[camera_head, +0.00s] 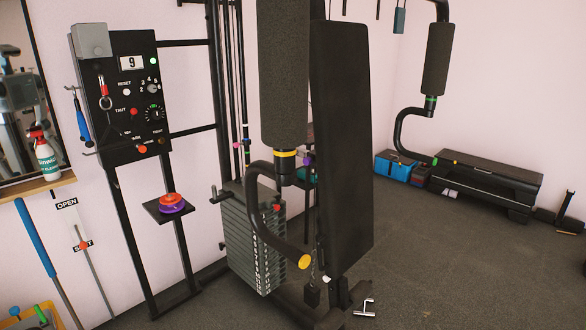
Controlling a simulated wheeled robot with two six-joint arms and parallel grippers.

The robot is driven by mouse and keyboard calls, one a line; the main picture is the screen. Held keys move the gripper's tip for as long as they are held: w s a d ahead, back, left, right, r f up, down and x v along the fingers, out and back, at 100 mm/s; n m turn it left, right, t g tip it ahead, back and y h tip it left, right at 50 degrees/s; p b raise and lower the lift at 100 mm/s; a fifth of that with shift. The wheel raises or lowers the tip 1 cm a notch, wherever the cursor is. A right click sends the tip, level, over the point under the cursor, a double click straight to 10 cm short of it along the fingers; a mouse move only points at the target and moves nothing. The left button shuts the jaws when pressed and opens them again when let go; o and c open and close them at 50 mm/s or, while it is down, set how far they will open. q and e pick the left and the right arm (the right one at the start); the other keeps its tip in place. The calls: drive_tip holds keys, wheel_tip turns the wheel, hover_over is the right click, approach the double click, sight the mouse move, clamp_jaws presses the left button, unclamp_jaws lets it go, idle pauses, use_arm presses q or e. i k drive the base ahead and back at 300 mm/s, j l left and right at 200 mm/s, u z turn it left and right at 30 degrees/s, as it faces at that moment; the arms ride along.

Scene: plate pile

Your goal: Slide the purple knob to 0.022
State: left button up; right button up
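A smaller purple piece (307,159) shows beside the tall black pad, partly hidden by the machine. I cannot tell which of these is the purple knob, and no scale reading 0.022 is legible. Neither of my grippers is in view.
The black panel (124,155) has a display reading 9, with small knobs and buttons. A weight stack (254,245) and tall black pad (345,150) stand right of it. A bench (487,183) stands far right. Dark floor (440,265) is open at right.

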sight(306, 160)
drive_tip(key=i+j+z, duration=0.15)
drive_tip(key=z, duration=0.35)
drive_tip(key=i+j+z, duration=0.15)
drive_tip(key=j+z, duration=0.15)
drive_tip(key=z, duration=0.15)
